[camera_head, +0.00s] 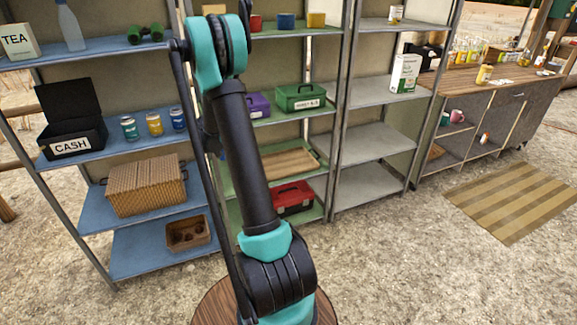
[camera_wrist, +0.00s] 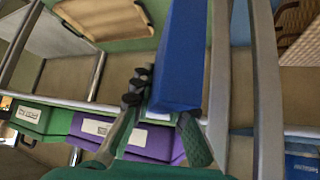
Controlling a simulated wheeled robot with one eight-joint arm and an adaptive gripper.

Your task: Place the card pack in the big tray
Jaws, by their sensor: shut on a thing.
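The card pack (camera_wrist: 180,60), which appears as a plain blue block, is between the fingers of my gripper (camera_wrist: 165,105) in the wrist view. The gripper is shut on it. A shallow tan tray (camera_head: 287,163), seemingly the big tray, lies on a lower shelf of the green rack in the head view, partly behind my arm. Its tan inside also shows at the top of the tilted wrist view (camera_wrist: 105,17), apart from the pack. The gripper and pack cannot be made out in the head view.
A purple box (camera_head: 258,105) and a green case (camera_head: 299,97) stand on the shelf above the tray. A red toolbox (camera_head: 292,197) is below it. A wicker basket (camera_head: 146,186) is on the blue rack at left. Metal rack posts (camera_wrist: 268,90) stand close to the pack.

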